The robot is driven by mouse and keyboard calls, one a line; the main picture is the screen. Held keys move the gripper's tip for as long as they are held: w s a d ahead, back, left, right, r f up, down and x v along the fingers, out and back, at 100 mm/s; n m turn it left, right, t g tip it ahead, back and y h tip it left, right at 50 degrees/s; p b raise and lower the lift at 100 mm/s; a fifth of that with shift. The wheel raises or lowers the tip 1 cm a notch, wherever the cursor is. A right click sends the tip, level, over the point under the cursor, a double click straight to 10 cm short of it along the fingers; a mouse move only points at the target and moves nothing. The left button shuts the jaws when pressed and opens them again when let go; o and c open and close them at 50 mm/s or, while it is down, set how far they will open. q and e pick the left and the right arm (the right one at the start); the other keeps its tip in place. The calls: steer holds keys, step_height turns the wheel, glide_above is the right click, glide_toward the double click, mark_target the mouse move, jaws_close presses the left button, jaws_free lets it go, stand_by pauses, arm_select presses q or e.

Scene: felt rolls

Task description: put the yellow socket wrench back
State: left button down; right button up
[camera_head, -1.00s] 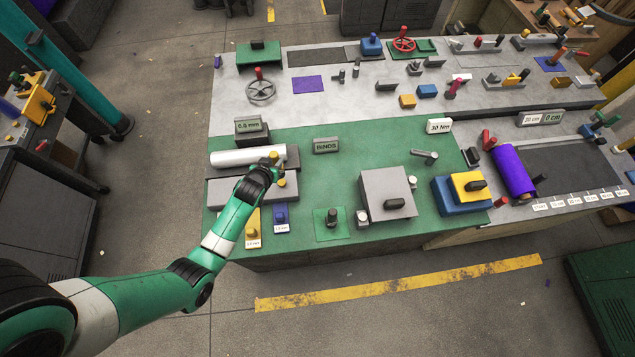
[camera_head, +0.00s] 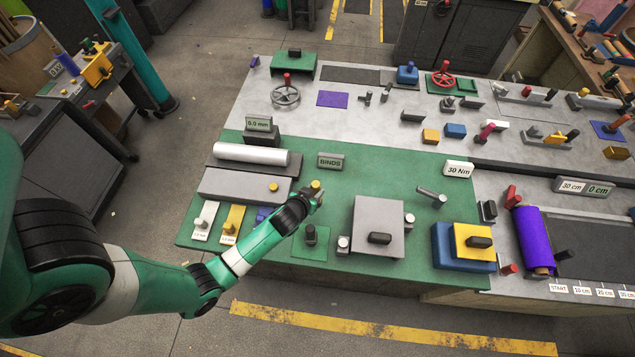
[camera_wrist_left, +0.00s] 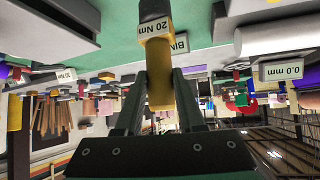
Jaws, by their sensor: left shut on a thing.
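The yellow socket wrench (camera_wrist_left: 160,88) is held in my left gripper (camera_wrist_left: 158,92), which is shut on it. In the left wrist view it is a yellow bar with a dark end and a white "20 Nm" label. In the head view only a small yellow tip of the wrench (camera_head: 316,185) shows above my left gripper (camera_head: 312,198); the rest is hidden by the gripper. The gripper is over the green mat (camera_head: 340,272), between the grey roller plate and the grey box. My right gripper is not in view.
A grey box (camera_head: 377,225) stands just right of the gripper, and a green pad with a dark knob (camera_head: 310,236) in front. The "BINDS" sign (camera_head: 331,161) is behind. A silver roller (camera_head: 250,154) lies left. The mat around the grey lever (camera_head: 432,195) is mostly clear.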

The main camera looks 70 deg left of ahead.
arm_select(q)
steer(key=shift+s+f, duration=0.25)
steer(key=shift+s, duration=0.05)
steer(key=shift+w+r, duration=0.15)
steer(key=shift+w, duration=0.05)
step_height(320, 180, down, 6)
steer(key=b, duration=0.5)
steer(key=shift+f+b, duration=0.6)
steer(key=shift+b, duration=0.2)
steer(key=shift+c, duration=2.2)
jaws_free()
steer(key=shift+s, duration=0.1)
steer(key=p+v, duration=0.2)
steer(key=v, duration=0.9)
steer(key=shift+r+p, duration=0.2)
steer(key=shift+p, duration=0.15)
steer(key=shift+s+d, duration=0.15)
